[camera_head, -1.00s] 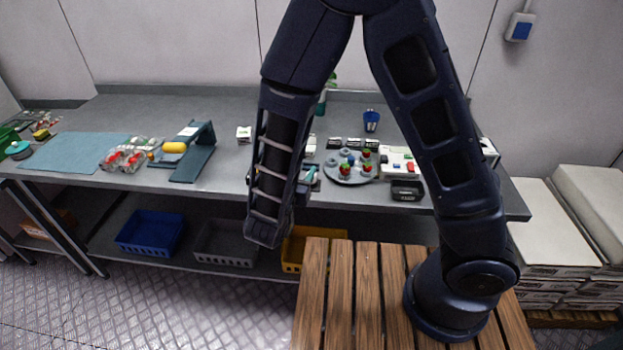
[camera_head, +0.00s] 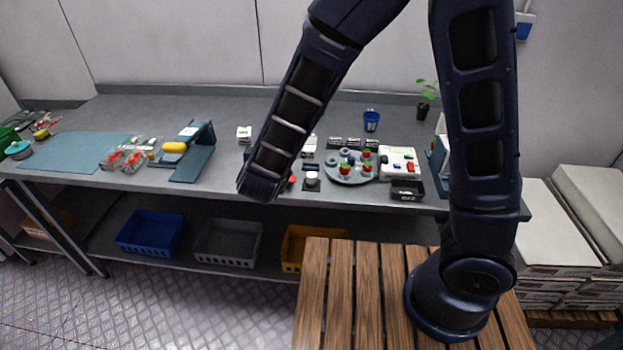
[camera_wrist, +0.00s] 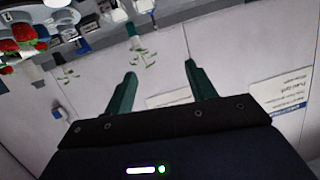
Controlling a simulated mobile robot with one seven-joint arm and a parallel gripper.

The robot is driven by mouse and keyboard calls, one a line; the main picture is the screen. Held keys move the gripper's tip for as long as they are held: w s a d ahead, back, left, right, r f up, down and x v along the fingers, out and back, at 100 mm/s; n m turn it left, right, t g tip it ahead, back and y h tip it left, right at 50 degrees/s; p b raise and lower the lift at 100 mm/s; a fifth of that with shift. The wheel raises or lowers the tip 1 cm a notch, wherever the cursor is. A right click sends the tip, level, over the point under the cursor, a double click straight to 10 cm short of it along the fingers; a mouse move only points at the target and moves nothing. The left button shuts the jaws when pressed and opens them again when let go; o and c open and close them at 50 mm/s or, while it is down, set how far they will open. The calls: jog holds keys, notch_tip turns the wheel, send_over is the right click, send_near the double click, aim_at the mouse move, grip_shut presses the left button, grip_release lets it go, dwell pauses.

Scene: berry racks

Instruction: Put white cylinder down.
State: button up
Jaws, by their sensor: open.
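A small white cylinder (camera_head: 311,177) stands on a small dark square pad (camera_head: 312,187) near the front edge of the grey bench, left of a round grey tray. My gripper (camera_wrist: 160,70) shows in the wrist view with its two green fingers apart and nothing between them. Its fingers point toward the pale wall. In the head view my gripper is hidden behind my forearm, so its exact distance from the cylinder cannot be told. It is not holding the cylinder.
The round grey tray (camera_head: 354,179) holds red, green and blue items. A black box (camera_head: 407,190) and a white device (camera_head: 397,160) stand to its right. A blue cup (camera_head: 371,120) and a potted plant (camera_head: 426,104) are at the back.

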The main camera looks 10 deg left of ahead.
jog(key=w+a+f+n+g+y, duration=0.1)
jog(key=w+a+n+g+y, duration=0.1)
jog(key=a+n+g+y, duration=0.65)
jog(key=w+d+r+n+g+h, duration=0.25)
jog(key=d+h, duration=0.35)
jog(key=d, duration=0.3)
jog(key=w+d+r+n+g+h, duration=0.1)
jog(key=w+d+n+g+h, duration=0.1)
jog(key=d+n+g+h, duration=0.5)
jog(key=m+t+y, duration=0.1)
jog(key=m+t, duration=0.2)
send_near(311, 174)
jog(key=shift+s+d+f, duration=0.1)
jog(key=shift+d+f, duration=0.15)
jog(key=shift+f, duration=1.3)
jog(key=shift+s+d+f, duration=0.15)
jog(key=shift+d+f, duration=0.1)
jog(key=shift+f, duration=1.35)
jog(key=shift+s+d+f, duration=0.1)
jog(key=shift+d+f, duration=0.15)
jog(key=shift+f, duration=1.3)
